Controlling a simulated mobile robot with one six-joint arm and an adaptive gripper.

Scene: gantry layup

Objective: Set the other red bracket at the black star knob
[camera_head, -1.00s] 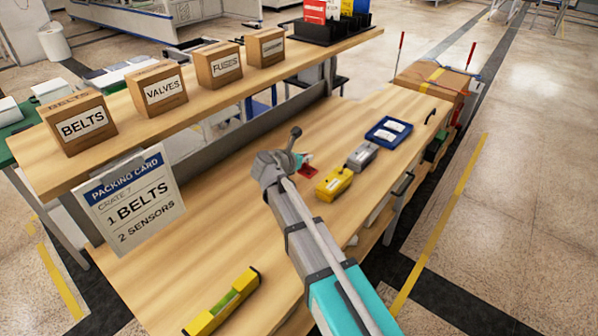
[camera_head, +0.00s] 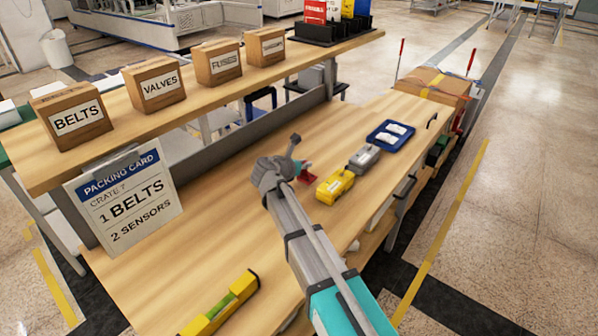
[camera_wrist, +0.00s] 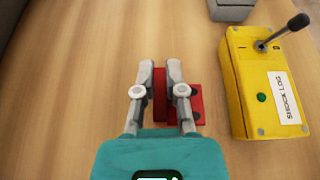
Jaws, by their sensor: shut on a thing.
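A red bracket (camera_wrist: 196,103) with dark holes in its plate is between the fingers of my gripper (camera_wrist: 160,68) in the wrist view. The fingers are shut on its upright part, and its flat plate shows to the right of the right finger. The bracket also shows as a small red patch (camera_head: 308,177) in the head view, beside the end of my arm. It is at or just above the wooden bench (camera_head: 225,225); I cannot tell whether it touches. I cannot make out a black star knob or a second red bracket in either view.
A yellow box (camera_wrist: 258,85) with a lever and a label stands close to the right of my gripper. A grey box (camera_head: 365,157) and a blue tray (camera_head: 390,133) lie beyond it. A yellow level (camera_head: 222,304) lies at the near end. A shelf with cartons runs along the left.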

